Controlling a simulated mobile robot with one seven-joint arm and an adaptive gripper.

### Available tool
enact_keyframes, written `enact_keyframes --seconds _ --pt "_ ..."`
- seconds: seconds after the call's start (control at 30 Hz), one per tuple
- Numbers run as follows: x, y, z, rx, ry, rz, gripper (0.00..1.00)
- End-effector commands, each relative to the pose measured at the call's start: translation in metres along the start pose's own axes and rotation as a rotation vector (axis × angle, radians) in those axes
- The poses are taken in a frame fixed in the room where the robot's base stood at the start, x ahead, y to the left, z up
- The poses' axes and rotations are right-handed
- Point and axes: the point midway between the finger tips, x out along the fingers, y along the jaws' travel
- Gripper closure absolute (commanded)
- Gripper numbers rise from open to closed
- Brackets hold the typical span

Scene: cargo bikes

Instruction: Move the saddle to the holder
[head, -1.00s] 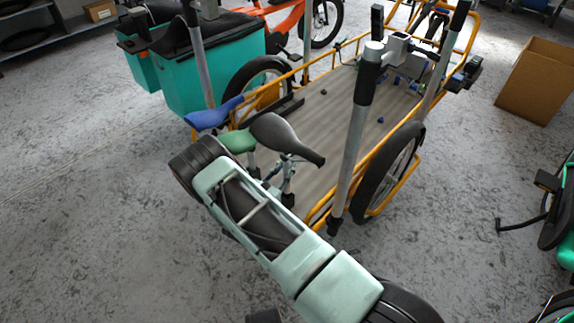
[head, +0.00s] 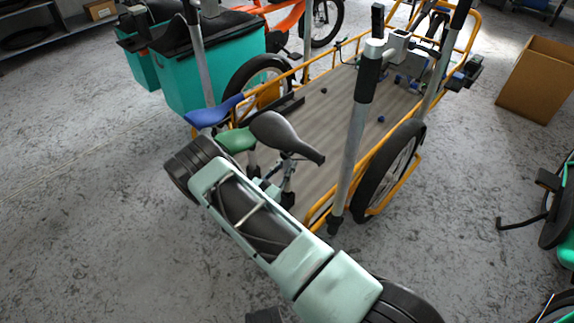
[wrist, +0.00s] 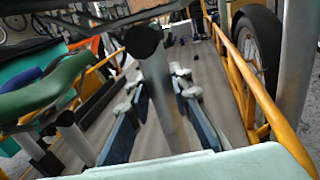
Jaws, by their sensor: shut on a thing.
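The black saddle (head: 275,130) stands above the near end of the cargo bike's bed, nose pointing right. In the wrist view, its dark end (wrist: 144,40) and silver post (wrist: 160,90) are straight ahead. My gripper (wrist: 158,80) has one finger on each side of this post, below the saddle, and is shut on it. In the head view my arm partly hides the fingers. A dark socket (head: 288,199) shows below the saddle; I cannot tell whether the post sits in it. I cannot tell which part is the holder.
A green saddle (head: 237,140) and a blue saddle (head: 213,112) stand close by on the left. A thick grey post (head: 350,150) rises on the right, beside a wheel (head: 390,172). The bike's bed (head: 335,115) is mostly clear. A cardboard box (head: 537,80) stands at the right.

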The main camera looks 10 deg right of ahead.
Motion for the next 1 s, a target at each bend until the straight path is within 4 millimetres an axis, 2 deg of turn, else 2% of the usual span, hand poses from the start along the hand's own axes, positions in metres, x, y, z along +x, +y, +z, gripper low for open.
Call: enact_keyframes --seconds 0.33,1.0 --pt "0.001 0.000 0.001 0.002 -0.005 -0.001 1.00" --pt "0.001 0.000 -0.013 0.002 -0.004 -0.001 1.00"
